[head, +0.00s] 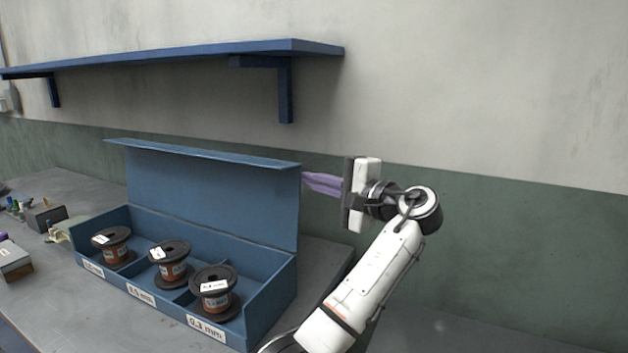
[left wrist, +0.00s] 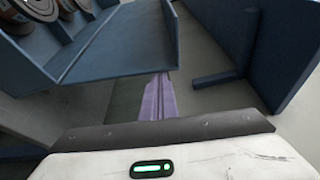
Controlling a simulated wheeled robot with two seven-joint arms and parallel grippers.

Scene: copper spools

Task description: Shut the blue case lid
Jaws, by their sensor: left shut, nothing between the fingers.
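The blue case (head: 268,318) stands on the bench with its lid (head: 215,198) open and upright along the back edge. The lid's front lip sticks out at the top. Three copper spools sit in the case's compartments: left (head: 112,245), middle (head: 170,262) and right (head: 214,292). My left gripper (head: 307,181) has purple fingers, shut and empty, at the lid's right edge near its top. The left wrist view shows the fingers (left wrist: 160,97) close to the lid (left wrist: 125,45); I cannot tell whether they touch. My right gripper is not in view.
A blue wall shelf (head: 180,57) with brackets hangs above the case; it also shows in the left wrist view (left wrist: 285,50). Small boxes and parts (head: 45,216) lie on the bench at the left. Bare wall lies right of my left arm.

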